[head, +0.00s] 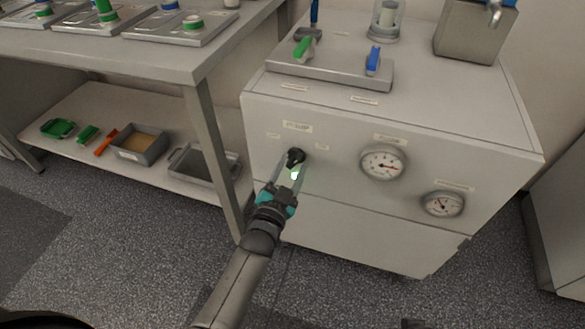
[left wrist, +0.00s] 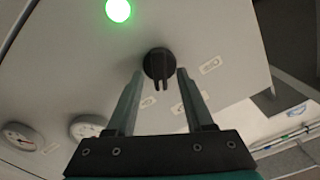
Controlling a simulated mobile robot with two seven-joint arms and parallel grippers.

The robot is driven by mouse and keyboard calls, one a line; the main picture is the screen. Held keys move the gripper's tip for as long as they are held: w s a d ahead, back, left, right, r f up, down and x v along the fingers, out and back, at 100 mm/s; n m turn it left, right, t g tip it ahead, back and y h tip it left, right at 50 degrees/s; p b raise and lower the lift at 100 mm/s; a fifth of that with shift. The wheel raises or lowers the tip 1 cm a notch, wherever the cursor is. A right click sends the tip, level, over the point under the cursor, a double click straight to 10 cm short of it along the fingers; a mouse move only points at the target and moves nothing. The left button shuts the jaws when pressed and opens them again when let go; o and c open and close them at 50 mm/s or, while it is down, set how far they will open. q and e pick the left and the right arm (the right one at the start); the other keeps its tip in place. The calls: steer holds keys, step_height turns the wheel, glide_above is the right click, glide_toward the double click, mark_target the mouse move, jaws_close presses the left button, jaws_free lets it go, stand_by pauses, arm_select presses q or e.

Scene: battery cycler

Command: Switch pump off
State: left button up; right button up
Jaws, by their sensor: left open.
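The black pump knob (head: 295,156) sits on the front of the white cabinet (head: 340,205), under a label that seems to read PUMP (head: 297,127). In the left wrist view the knob (left wrist: 158,64) shows a dark ridge and lies between and just beyond the fingertips. A green light (left wrist: 119,10) glows on the panel; it also shows in the head view (head: 294,174), just below the knob. My left gripper (head: 289,170) is open, its fingers pointing at the knob; it also shows in the left wrist view (left wrist: 160,75). Contact cannot be told. My right gripper is not in view.
Two round gauges (head: 383,162) (head: 443,204) are on the panel right of the knob. The cabinet top holds a valve plate (head: 330,77) with green and blue handles. A workbench (head: 180,60) with a lower shelf of trays stands at left.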

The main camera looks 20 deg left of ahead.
arm_select(q)
steer(key=shift+w, duration=0.45)
steer(key=shift+c, duration=0.4)
jaws_close()
